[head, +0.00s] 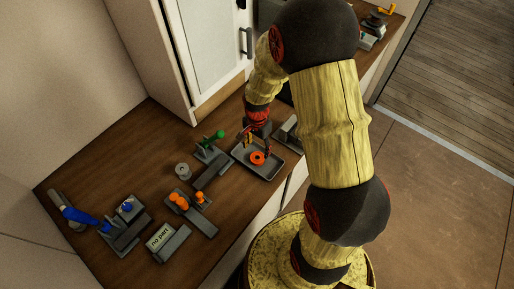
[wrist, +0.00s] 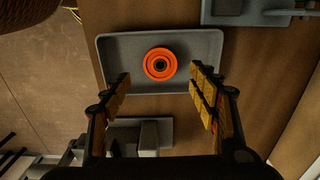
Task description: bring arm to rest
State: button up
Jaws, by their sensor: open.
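My gripper (wrist: 158,100) is open and empty, with its two fingers apart in the wrist view. In the head view my gripper (head: 257,140) hangs over the grey tray (head: 271,170) near the front edge of the counter. An orange ring (head: 257,158) lies in the tray. In the wrist view the orange ring (wrist: 160,64) lies flat in the tray (wrist: 112,72), just beyond the fingertips and apart from them. The gripper partly hides the tray in the head view.
A grey fixture with a green part (head: 214,136) stands left of the tray. A white cabinet (head: 203,52) rises behind. The floor (head: 440,180) at right is clear.

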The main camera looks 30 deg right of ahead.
jog(key=shift+r, duration=0.4)
jog(key=shift+f, duration=0.1)
